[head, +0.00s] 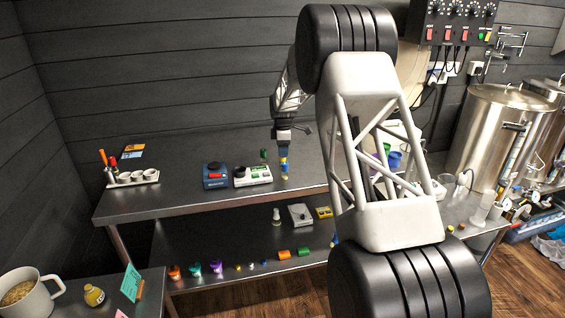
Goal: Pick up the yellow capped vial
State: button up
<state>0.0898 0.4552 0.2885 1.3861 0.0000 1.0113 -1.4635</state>
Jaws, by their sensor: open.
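My gripper (284,148) hangs pointing down over the steel table (190,199), and it is open. A small upright item with blue and yellow bands (284,168) shows directly below the gripper. It looks like the yellow capped vial, but it is too small to be sure. I cannot tell whether the fingers are around it or just above it. A small green item (264,154) is close by on the left.
A white device (253,176) and a blue device (216,177) stand left of the gripper. Small containers line the lower shelf. Steel tanks (497,140) stand at right. The table's front left is clear.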

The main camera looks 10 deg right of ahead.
aim_at(283, 159)
jog(key=shift+f, duration=0.1)
jog(key=shift+f, duration=2.5)
jog(key=shift+c, duration=0.2)
jog(key=c, duration=1)
